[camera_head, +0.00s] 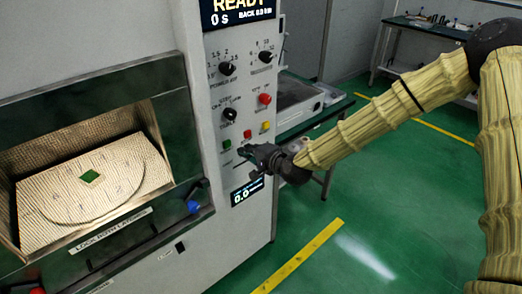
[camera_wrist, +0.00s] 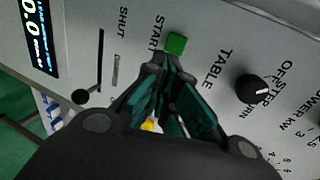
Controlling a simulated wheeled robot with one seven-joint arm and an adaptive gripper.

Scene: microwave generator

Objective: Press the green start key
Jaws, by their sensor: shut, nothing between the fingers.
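The green start key (camera_head: 227,145) is a small square button on the control panel, left of a red key (camera_head: 247,133). In the wrist view the green key (camera_wrist: 176,43) shows beside the word START, just beyond my fingertips. My gripper (camera_head: 243,151) is shut and empty, with its fingers pointing at the panel. In the wrist view the gripper (camera_wrist: 169,68) has its tips close to the key's lower edge, and I cannot tell whether they touch the panel. The key's face is mostly uncovered.
The upper display (camera_head: 238,12) reads READY and 0 s. Black knobs (camera_head: 228,69), a red button (camera_head: 264,99) and a yellow key (camera_head: 265,126) share the panel. A lower display (camera_head: 246,192) shows 0.0. The lit chamber (camera_head: 70,210) is at left.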

